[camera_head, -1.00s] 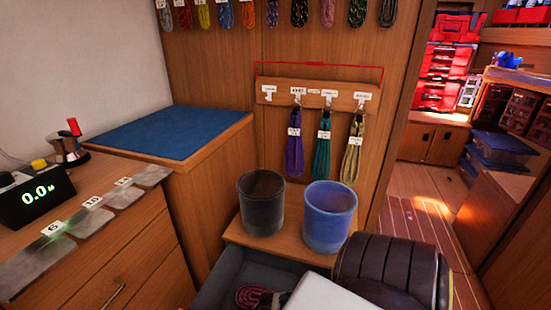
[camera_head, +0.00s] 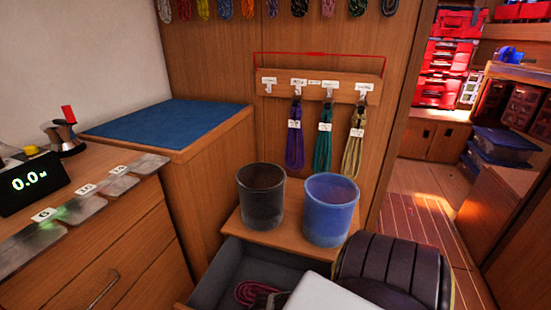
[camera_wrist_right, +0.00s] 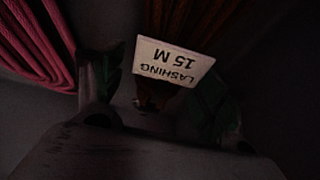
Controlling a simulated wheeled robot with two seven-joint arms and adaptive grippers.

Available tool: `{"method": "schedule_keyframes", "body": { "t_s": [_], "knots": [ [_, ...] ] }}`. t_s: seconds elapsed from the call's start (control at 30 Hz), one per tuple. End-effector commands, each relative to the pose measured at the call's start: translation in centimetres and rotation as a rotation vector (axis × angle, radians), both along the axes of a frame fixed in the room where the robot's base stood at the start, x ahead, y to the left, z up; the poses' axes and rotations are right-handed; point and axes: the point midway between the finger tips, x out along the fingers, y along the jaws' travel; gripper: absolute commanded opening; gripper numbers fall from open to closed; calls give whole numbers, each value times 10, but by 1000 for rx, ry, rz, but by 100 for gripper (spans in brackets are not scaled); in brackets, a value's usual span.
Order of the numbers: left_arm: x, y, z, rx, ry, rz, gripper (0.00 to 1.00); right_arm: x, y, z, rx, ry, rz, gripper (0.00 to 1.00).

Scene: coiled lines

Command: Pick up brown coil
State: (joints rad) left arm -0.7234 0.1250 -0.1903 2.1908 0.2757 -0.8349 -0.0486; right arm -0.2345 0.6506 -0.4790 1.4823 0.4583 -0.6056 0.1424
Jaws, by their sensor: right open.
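The brown coil (camera_wrist_right: 200,22) is at the top of the right wrist view, with a white "LASHING 15 M" tag at its near end. My right gripper (camera_wrist_right: 155,92) is open, one finger on each side of the tagged end; I cannot tell whether they touch it. In the head view this gripper is a dark shape low in the open grey drawer (camera_head: 222,277), partly hidden by my white arm part. The brown coil cannot be made out there. My left gripper is not in view.
A pink coil (camera_head: 252,291) lies in the drawer beside my right gripper; it also shows in the right wrist view (camera_wrist_right: 35,40). A dark pot (camera_head: 262,197) and a blue pot (camera_head: 331,212) stand behind the drawer. Purple, teal and tan coils hang on a rail (camera_head: 318,87).

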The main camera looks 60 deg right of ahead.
Motion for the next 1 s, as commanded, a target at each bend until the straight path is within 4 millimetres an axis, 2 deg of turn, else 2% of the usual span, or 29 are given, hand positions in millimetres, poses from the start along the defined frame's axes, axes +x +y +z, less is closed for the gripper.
{"method": "schedule_keyframes", "body": {
  "t_s": [0.57,1.0],
  "knots": [
    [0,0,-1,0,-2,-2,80,1,1,-2,0,-1,0,72],
    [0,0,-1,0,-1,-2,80,1,0,-2,0,-1,0,15]
  ]
}}
